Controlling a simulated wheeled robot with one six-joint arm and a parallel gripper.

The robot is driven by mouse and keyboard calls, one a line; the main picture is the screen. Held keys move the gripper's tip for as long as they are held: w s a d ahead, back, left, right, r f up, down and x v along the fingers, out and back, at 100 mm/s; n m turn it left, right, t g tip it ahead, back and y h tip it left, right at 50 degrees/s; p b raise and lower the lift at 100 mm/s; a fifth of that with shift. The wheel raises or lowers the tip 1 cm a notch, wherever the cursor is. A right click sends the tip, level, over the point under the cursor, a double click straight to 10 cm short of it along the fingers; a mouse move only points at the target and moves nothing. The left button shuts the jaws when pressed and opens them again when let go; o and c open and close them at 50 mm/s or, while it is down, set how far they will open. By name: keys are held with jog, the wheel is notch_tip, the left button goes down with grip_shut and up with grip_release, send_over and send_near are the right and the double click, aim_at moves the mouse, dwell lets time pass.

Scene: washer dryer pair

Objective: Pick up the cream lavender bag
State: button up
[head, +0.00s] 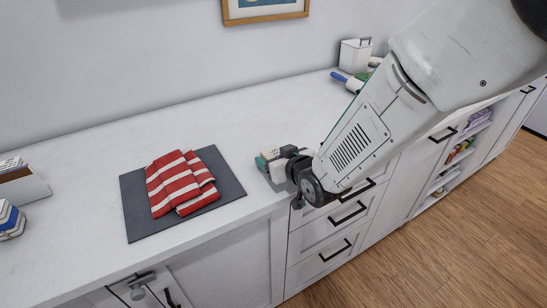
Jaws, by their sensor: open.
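My gripper (280,166) is low over the front edge of the white counter, just right of the dark grey mat. Its jaws are open. They are small and partly blocked by my own wrist. A small pale, cream-like patch with a bit of teal (266,156) shows right at the fingertips. I cannot tell whether this is the cream lavender bag or something else, or whether the jaws touch it. No other thing in view is clearly the bag.
A red and white striped cloth (178,183) lies folded on the dark grey mat (137,222). A white bin (354,56) and a blue-handled item (340,77) are at the back right. Boxes (9,220) sit far left. Drawers (335,238) are below the counter (85,165).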

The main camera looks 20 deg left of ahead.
jog(key=shift+w+a+f, duration=0.15)
jog(key=shift+w+a, duration=0.15)
jog(key=shift+c, duration=0.3)
jog(key=c, duration=1)
